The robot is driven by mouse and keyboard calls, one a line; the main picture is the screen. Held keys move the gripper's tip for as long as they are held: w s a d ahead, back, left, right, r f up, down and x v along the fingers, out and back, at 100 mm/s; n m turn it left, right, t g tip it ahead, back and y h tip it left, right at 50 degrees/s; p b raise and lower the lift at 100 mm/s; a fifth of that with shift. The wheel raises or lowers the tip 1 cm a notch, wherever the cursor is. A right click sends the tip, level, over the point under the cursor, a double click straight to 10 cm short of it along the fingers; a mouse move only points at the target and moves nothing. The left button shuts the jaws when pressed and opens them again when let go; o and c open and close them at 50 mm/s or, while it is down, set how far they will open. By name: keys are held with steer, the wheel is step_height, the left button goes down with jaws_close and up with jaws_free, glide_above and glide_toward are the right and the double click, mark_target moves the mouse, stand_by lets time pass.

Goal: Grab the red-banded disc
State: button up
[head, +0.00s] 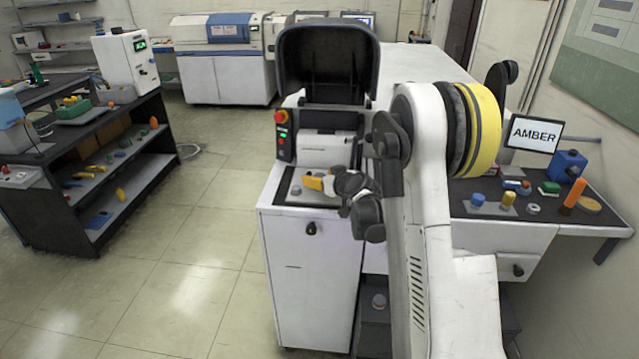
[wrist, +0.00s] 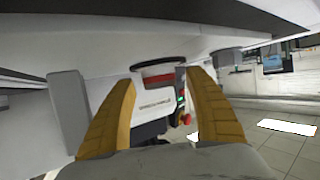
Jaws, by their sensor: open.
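The red-banded disc (wrist: 159,74) shows in the wrist view as a short round piece with a dull red band around its side. It lies ahead of my gripper (wrist: 165,76), between the two yellow fingertips in the picture; I cannot tell its exact distance. My gripper is open with nothing held. In the head view, my gripper (head: 319,184) is low over the dark top of the white cabinet (head: 311,265), fingers pointing left. A small grey disc (head: 295,190) sits just left of the fingertips, probably the same disc; its band is not clear there.
A control post (head: 283,134) with a red button and green light stands behind, beside the raised black hood (head: 328,60). The right counter holds several small items and an AMBER screen (head: 534,134). Floor at left is clear.

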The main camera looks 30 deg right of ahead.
steer(key=shift+r, duration=0.1)
jaws_close()
steer(key=shift+r, duration=0.1)
